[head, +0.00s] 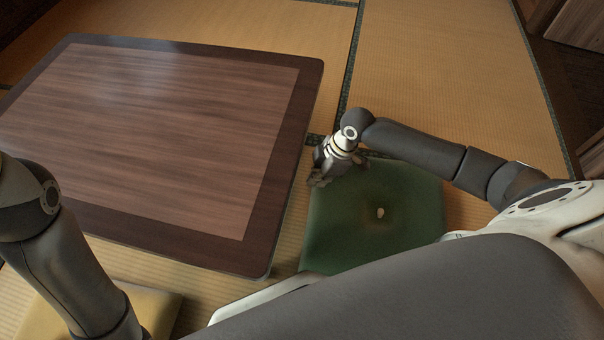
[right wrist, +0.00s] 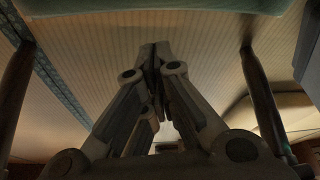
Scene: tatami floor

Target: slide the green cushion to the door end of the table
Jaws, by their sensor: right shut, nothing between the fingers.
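The green cushion (head: 400,225) lies flat on the tatami to the right of the low table, with a small pale spot near its middle. My right gripper (head: 319,181) is at the cushion's far left corner, between it and the table's right edge. Its fingers are shut with nothing between them, and they also show closed together in the right wrist view (right wrist: 156,52). I cannot tell whether they touch the cushion. The low table (head: 293,150) has a brown wood top with a darker border. My left arm comes in at the left, but its gripper is out of view.
A yellow cushion (head: 155,308) lies at the near side of the table, partly hidden by my left arm. A narrow strip of tatami separates the table from the green cushion. Open tatami (head: 440,70) lies beyond the green cushion. Wooden panelling (head: 578,22) stands at the far right.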

